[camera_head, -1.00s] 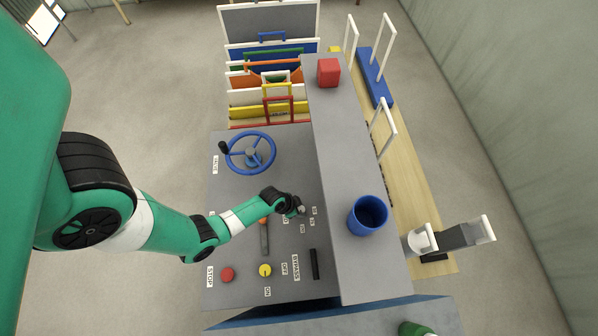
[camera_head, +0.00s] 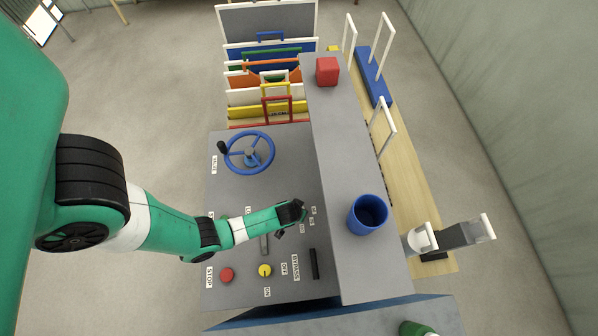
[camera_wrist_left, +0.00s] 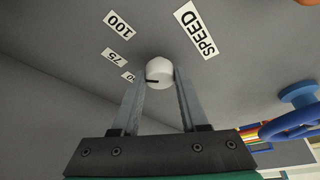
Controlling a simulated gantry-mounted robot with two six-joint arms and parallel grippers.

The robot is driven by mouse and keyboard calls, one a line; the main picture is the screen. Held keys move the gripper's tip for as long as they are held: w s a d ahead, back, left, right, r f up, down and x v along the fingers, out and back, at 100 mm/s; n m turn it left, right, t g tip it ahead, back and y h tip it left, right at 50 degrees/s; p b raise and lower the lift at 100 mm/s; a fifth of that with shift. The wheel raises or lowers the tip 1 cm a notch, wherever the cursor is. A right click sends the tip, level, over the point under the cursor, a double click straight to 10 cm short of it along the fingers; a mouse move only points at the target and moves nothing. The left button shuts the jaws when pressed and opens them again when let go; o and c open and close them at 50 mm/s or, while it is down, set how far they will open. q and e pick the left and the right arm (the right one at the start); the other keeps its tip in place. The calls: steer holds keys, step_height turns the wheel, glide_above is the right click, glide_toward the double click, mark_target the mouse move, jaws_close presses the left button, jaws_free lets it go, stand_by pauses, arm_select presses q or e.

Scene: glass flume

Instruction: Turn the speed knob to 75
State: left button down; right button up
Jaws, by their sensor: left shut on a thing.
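The speed knob (camera_wrist_left: 160,72) is a small white knob with a dark pointer line, seen in the left wrist view below the SPEED label (camera_wrist_left: 196,30). Its dark line points to the left in that view, on the side of the number labels, about level with the lowest, partly hidden one. The 75 label (camera_wrist_left: 114,57) lies between the 100 label (camera_wrist_left: 119,24) and that lowest label. My left gripper (camera_wrist_left: 160,82) is shut on the knob, one finger on each side. In the head view my left gripper (camera_head: 291,225) hides the knob.
The blue handwheel (camera_head: 250,153) stands on the grey panel (camera_head: 220,205) behind my arm. A red button (camera_head: 227,274), a yellow knob (camera_head: 264,270) and a black bar (camera_head: 314,264) lie nearer.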

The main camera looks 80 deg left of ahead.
arm_select(q)
steer(key=shift+n, duration=0.4)
steer(key=shift+c, duration=2.2)
jaws_free()
steer(key=p+v, duration=0.7)
steer(key=shift+d+r, duration=0.2)
